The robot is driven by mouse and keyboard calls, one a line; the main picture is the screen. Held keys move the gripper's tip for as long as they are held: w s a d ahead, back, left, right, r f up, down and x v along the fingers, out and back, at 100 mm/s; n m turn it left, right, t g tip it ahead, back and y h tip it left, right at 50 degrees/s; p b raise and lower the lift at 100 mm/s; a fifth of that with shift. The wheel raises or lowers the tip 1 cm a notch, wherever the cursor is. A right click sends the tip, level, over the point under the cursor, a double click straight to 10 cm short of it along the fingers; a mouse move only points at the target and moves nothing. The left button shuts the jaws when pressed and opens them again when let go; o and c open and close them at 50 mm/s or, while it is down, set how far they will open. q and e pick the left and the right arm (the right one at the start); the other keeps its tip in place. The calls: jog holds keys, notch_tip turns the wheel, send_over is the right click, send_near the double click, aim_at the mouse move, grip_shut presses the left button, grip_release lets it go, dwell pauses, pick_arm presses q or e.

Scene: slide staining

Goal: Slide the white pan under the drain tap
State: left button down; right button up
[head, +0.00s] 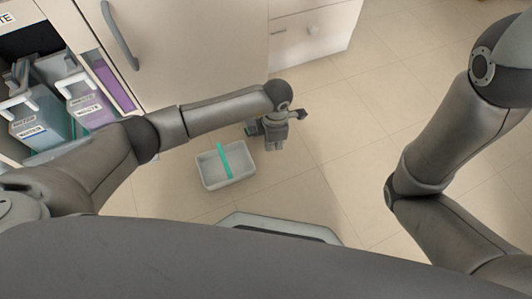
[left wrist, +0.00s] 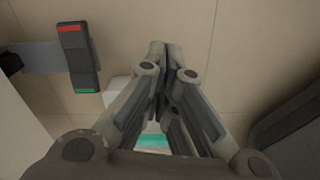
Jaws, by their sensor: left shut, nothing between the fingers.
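The white pan (head: 211,170) sits on the tiled floor below my left forearm in the head view, with a teal strip across its middle. My left gripper (head: 275,144) points down just right of the pan, shut and empty. In the left wrist view the shut fingers (left wrist: 172,58) partly cover the pan (left wrist: 118,91) and its teal strip. A dark bar (left wrist: 80,60) with red and green ends, on a grey strip, shows at upper left there; I cannot tell whether it belongs to the drain tap. No tap is clearly visible in the head view. My right gripper is out of frame.
A pale cabinet (head: 180,45) with a grey handle and a drawer unit (head: 312,32) stand at the back. Labelled canisters (head: 36,128) and a purple one (head: 112,82) fill an open compartment at left. Floor (head: 330,170) right of the gripper is clear.

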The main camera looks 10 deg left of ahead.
aim_at(266, 163)
pick_arm(q)
notch_tip(266, 163, down, 9)
jog(key=b, duration=0.6)
jog(key=shift+f, duration=0.15)
jog(key=shift+s+a+f+b, duration=0.1)
jog(key=shift+s+a+b, duration=0.15)
jog(key=shift+a+b, duration=0.3)
jog(key=shift+s+a+f+b, duration=0.1)
jog(key=shift+s+a+b, duration=0.15)
jog(key=shift+a+b, duration=0.3)
jog(key=shift+s+a+r, duration=0.1)
jog(key=shift+s+a, duration=0.1)
jog(key=shift+a, duration=0.35)
jog(key=shift+s+a+r, duration=0.1)
jog(key=shift+a, duration=0.05)
